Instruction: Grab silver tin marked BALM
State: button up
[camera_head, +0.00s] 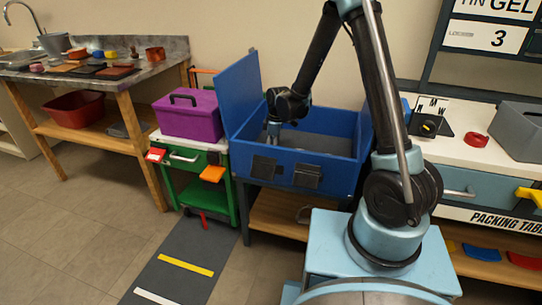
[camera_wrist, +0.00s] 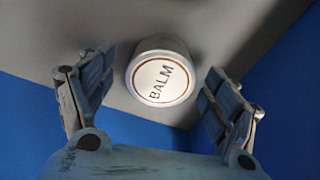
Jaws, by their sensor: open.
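The silver tin marked BALM (camera_wrist: 161,80) shows in the wrist view, its round white lid with a thin ring and dark lettering facing the camera. It rests on the grey floor of the blue open box (camera_head: 335,148). My gripper (camera_wrist: 153,92) is open, with one finger on each side of the tin and a visible gap to both. In the head view my gripper (camera_head: 273,132) reaches down into the left part of the box. The tin is hidden there by the box's front wall and my arm.
The box's raised blue lid (camera_head: 240,92) stands at its left. A purple case (camera_head: 187,116) sits on a green cart further left. A white packing table (camera_head: 465,150) with a red ring (camera_head: 477,139) and a grey bin (camera_head: 517,132) stands at the right.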

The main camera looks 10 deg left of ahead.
jog(key=shift+a+f, duration=0.1)
jog(key=shift+f, duration=0.4)
jog(key=c, duration=1.3)
jog(key=shift+r, duration=0.1)
